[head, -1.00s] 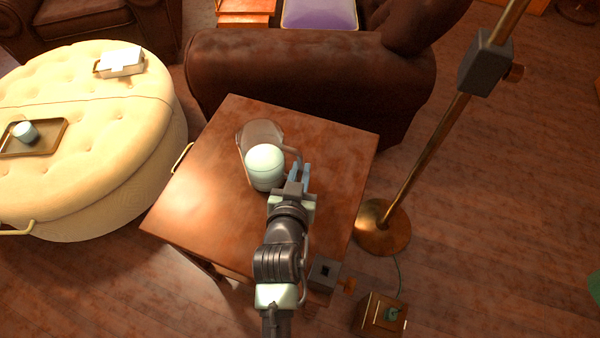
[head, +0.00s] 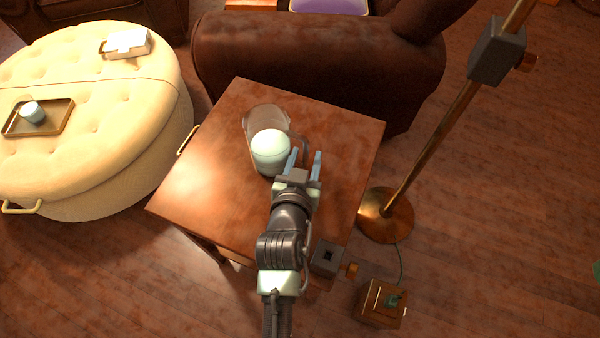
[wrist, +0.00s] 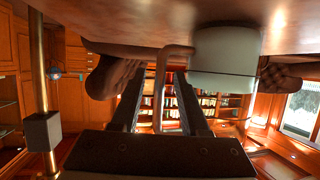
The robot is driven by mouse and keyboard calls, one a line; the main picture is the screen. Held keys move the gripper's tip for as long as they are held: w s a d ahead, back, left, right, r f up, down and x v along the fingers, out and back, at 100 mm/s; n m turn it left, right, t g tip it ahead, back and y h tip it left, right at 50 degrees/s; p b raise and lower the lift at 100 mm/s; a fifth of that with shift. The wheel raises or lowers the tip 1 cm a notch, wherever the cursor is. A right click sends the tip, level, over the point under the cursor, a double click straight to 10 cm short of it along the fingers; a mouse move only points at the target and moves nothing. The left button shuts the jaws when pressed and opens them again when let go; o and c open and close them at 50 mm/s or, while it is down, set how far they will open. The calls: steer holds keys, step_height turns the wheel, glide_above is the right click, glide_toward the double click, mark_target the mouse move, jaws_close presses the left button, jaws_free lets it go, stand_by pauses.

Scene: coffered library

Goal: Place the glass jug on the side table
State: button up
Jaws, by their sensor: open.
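The clear glass jug (head: 265,118) stands upright on the wooden side table (head: 205,190), with pale contents filling its lower part. Its handle (head: 301,146) is on its right side. My gripper (head: 304,160) is open at the handle, one finger on each side in the head view. In the wrist view, which is upside down, the handle (wrist: 174,60) shows between the two spread fingers (wrist: 160,90), and the jug's pale lower part (wrist: 225,62) is beside it against the tabletop. Whether a finger touches the handle cannot be told.
A brown leather armchair (head: 310,60) stands behind the table. A cream ottoman (head: 110,150) with a tray (head: 55,122) is at left. A brass floor lamp (head: 385,212) stands close to the table's right side. The left part of the tabletop is clear.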

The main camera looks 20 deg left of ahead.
steer(key=p+v, duration=0.2)
steer(key=v, duration=0.9)
steer(key=shift+s+r, duration=0.1)
steer(key=shift+r, duration=0.05)
steer(key=w+d+r+m+t, duration=0.15)
steer(key=w+r, duration=0.25)
steer(key=r, duration=0.7)
steer(key=w+d+r+t+h, duration=0.1)
steer(key=w+d+r+t, duration=0.2)
steer(key=r, duration=0.7)
steer(key=w+r+t, duration=0.3)
steer(key=w+r, duration=0.1)
steer(key=r, duration=0.7)
steer(key=s+d+r+t, duration=0.1)
steer(key=s+r+t, duration=0.1)
steer(key=r, duration=0.6)
steer(key=s+d+r+t+h, duration=0.1)
steer(key=s+r, duration=0.3)
steer(key=r, duration=0.5)
steer(key=s+d+r+t, duration=0.3)
steer(key=r, duration=0.6)
steer(key=shift+d, duration=0.25)
steer(key=shift+t, duration=0.25)
step_height(320, 180, up, 26)
steer(key=p, duration=2.6)
